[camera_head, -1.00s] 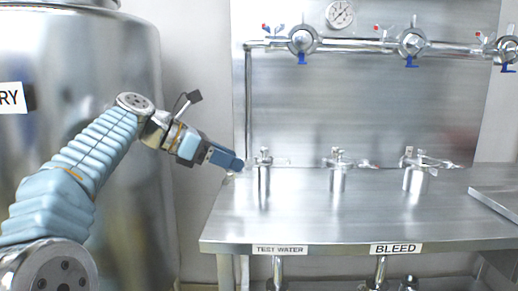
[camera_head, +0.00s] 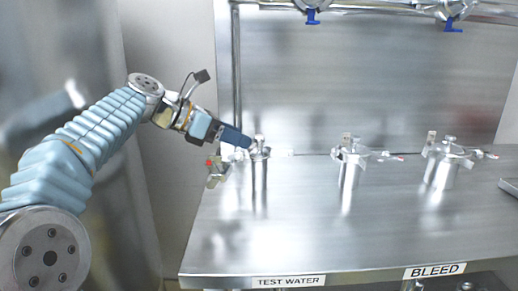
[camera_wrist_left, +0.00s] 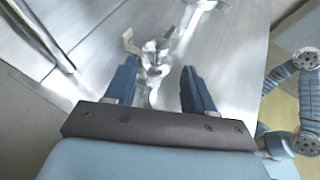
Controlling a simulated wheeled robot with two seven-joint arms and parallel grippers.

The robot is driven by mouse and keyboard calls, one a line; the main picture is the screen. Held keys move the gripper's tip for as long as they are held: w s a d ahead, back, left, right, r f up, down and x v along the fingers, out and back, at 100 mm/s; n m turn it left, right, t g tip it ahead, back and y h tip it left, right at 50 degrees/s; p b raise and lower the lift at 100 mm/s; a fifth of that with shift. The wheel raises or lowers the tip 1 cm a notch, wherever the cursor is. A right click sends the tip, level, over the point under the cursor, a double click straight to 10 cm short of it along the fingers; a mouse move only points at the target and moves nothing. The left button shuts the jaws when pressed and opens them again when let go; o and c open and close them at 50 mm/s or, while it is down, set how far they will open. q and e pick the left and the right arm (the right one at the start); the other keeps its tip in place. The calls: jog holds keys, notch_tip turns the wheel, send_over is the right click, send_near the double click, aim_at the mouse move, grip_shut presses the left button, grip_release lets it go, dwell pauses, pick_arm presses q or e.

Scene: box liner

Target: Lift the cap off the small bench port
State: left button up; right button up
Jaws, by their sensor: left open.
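The small bench port (camera_head: 259,175) is the slim steel one at the left of the bench, above the TEST WATER label. Its cap (camera_head: 259,152) sits on top, with a small knob. My left gripper (camera_head: 248,147) is at the cap's left side in the head view, and its tip partly overlaps the cap. In the left wrist view the two blue fingers (camera_wrist_left: 159,68) are apart, and shiny port hardware (camera_wrist_left: 152,58) shows between and beyond them. I cannot tell whether they touch it. My right gripper is not in view.
A red-tipped metal fitting (camera_head: 215,172) is just left of the small port. Two wider capped ports, one in the middle (camera_head: 350,172) and one at right (camera_head: 440,172), stand on the steel bench (camera_head: 300,235). A steel panel rises behind. The bench front is clear.

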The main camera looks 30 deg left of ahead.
aim_at(255, 142)
pick_arm(q)
jog(key=x, duration=0.5)
jog(key=shift+w+d, duration=0.1)
jog(key=shift+w, duration=0.2)
jog(key=shift+f, duration=0.1)
grip_shut()
